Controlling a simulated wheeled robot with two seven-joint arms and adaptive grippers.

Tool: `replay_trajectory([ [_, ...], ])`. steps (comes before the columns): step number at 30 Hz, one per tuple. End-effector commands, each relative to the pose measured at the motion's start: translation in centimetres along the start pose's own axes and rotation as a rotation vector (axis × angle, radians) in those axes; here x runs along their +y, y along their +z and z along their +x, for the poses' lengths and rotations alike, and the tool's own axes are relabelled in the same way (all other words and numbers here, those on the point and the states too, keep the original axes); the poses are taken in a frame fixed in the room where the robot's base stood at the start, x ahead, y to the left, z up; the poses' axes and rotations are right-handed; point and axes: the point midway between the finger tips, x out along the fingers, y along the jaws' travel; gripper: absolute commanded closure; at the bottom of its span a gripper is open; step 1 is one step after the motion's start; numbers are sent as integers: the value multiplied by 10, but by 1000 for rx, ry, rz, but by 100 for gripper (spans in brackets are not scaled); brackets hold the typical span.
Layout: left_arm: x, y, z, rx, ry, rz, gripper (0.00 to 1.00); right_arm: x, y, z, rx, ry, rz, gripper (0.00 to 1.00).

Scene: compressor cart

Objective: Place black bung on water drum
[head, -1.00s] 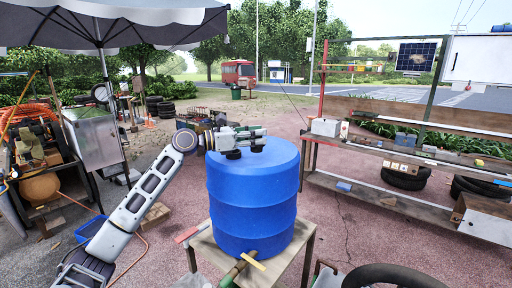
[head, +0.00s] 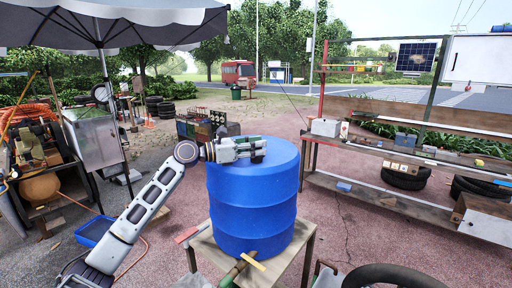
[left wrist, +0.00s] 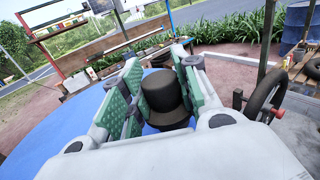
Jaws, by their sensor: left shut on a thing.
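The blue water drum (head: 252,205) stands upright on a small wooden table. My left gripper (head: 256,149) is low over the left and middle part of the drum's top. In the left wrist view my left gripper (left wrist: 160,95) is shut on the black bung (left wrist: 165,97), which sits between the green-padded fingers above the blue drum top (left wrist: 55,145). Another dark shape lies just beyond the bung; I cannot tell what it is. Whether the bung touches the drum is hidden. My right gripper is not in view.
The wooden table (head: 205,250) under the drum carries a green and brown pipe piece (head: 232,273) and a yellow strip. A shelf bench (head: 395,160) with boxes stands to the right. A blue bin (head: 94,231) lies at the left on the ground.

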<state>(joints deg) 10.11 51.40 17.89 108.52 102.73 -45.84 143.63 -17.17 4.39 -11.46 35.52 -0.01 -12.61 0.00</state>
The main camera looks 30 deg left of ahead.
Motion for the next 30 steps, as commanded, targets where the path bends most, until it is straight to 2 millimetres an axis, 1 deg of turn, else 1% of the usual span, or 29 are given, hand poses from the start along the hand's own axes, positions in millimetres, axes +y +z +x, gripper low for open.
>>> replay_trajectory([
  [2,0,-1,0,0,0,-1,93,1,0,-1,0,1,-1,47],
  [3,0,-2,0,0,0,0,67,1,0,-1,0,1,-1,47],
  [7,0,-2,0,0,0,0,50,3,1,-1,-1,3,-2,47],
  [8,0,-2,0,0,0,0,48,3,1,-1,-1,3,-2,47],
  [22,0,0,0,1,0,0,48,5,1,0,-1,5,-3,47],
  [26,0,0,-6,1,-1,-1,48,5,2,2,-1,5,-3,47],
  [30,0,-1,-16,0,-1,-1,48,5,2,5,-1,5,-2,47],
])
